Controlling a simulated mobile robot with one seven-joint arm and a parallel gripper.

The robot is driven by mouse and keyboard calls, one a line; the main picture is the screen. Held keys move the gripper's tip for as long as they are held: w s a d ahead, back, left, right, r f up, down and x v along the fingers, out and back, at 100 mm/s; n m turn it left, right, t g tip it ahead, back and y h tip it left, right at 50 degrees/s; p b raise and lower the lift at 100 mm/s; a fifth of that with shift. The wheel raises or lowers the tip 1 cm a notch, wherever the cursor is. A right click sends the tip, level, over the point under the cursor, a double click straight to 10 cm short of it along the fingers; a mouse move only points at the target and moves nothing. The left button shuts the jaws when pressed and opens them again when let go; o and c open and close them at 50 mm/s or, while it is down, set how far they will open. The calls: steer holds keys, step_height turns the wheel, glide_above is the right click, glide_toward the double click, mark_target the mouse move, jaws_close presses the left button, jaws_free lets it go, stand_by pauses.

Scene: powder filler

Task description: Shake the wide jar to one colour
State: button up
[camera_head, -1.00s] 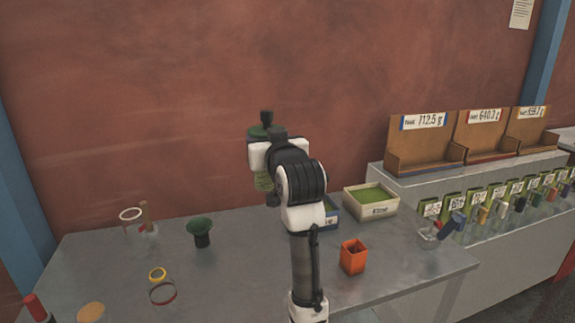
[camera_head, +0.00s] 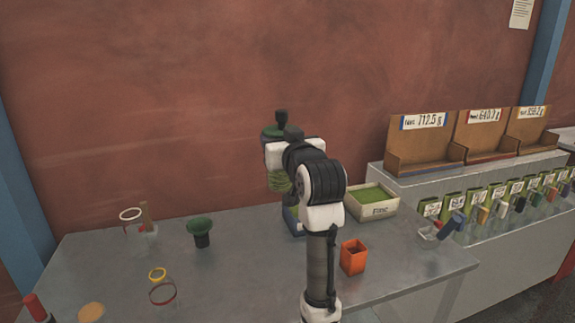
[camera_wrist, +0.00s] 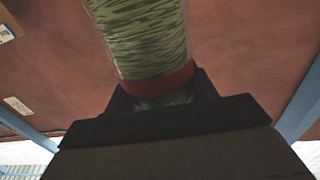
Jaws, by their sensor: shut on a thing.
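The wide jar (camera_wrist: 147,38) is clear, with a red band (camera_wrist: 160,88) near its end in the wrist view. Its filling is light green with many dark green streaks, so two tones show. In the head view the jar (camera_head: 279,183) is held up above the back of the table, partly hidden by my wrist, with a dark green top above it. My gripper (camera_wrist: 163,100) is shut on the jar at the red-banded end. In the head view its fingers are hidden behind my white and black wrist.
On the table are a dark green funnel (camera_head: 201,233), an orange square cup (camera_head: 353,257), a cream bin of green powder (camera_head: 372,203), yellow (camera_head: 157,274) and red (camera_head: 162,293) rings. Wooden weighing stands (camera_head: 427,143) and a row of labelled vials stand right. The wall is close behind.

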steer(key=a, duration=0.3)
steer(key=shift+a, duration=0.1)
steer(key=d, duration=0.9)
steer(key=a, duration=0.4)
steer(key=shift+a, duration=0.35)
steer(key=shift+d, duration=0.1)
